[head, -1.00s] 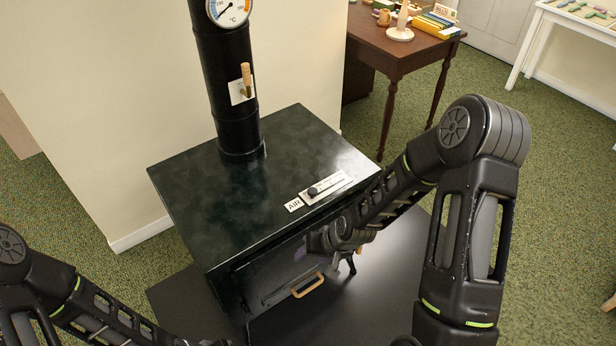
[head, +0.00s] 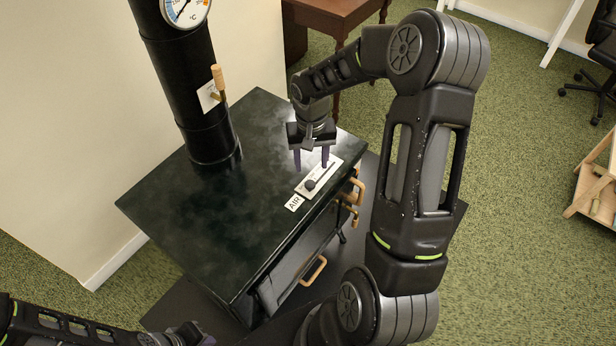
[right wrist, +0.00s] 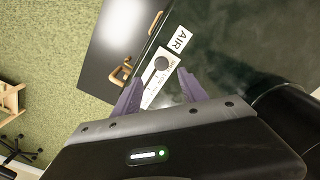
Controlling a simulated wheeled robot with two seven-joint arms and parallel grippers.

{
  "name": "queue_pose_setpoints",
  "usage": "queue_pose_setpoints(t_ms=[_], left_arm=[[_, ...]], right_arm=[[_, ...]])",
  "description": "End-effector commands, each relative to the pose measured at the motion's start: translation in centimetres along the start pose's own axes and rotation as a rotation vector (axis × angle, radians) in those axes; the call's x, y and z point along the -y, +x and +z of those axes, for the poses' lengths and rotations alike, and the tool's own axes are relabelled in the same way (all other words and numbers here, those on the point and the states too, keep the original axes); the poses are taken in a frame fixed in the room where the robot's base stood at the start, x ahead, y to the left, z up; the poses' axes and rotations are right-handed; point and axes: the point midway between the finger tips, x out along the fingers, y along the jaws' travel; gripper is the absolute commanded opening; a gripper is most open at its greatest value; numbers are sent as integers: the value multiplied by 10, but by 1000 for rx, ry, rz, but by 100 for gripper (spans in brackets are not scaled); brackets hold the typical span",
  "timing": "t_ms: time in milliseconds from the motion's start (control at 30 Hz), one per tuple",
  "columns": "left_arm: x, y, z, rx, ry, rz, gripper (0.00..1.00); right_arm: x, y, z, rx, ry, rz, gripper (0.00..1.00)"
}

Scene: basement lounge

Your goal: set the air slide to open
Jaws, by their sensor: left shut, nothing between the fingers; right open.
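The air slide is a pale plate (head: 330,169) on the dark stove top (head: 262,215), with a dark round knob (head: 310,184) in its slot. The knob sits at the end near the AIR label (head: 294,203). The plate's small lettering is too blurred to read. My right gripper (head: 311,162) is open, pointing down above the plate. In the right wrist view its purple fingers (right wrist: 160,78) lie either side of the plate, with the knob (right wrist: 161,63) just beyond the tips and apparently untouched. My left gripper (head: 186,336) is shut and empty at the bottom left.
The black stovepipe (head: 185,90) rises from the stove's back, with a wooden-handled lever (head: 218,80) and a dial gauge (head: 186,8). Wooden handles (head: 313,271) stick out from the stove front. A brown table (head: 330,12) stands behind. The stove top is otherwise clear.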

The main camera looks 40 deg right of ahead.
Motion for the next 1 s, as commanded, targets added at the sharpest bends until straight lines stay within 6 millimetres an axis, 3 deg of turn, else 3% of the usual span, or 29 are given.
queue_pose_setpoints(t_ms=[367,800,1000], left_arm=[[0,-1,0,-1,0,0,0],[-2,-8,0,1,-2,-3,0],[-2,-9,1,2,-3,-3,0]], right_arm=[[1,7,1,2,-1,-1,50],[1,68,1,3,-1,-2,50],[1,78,0,-1,-1,-2,50]])
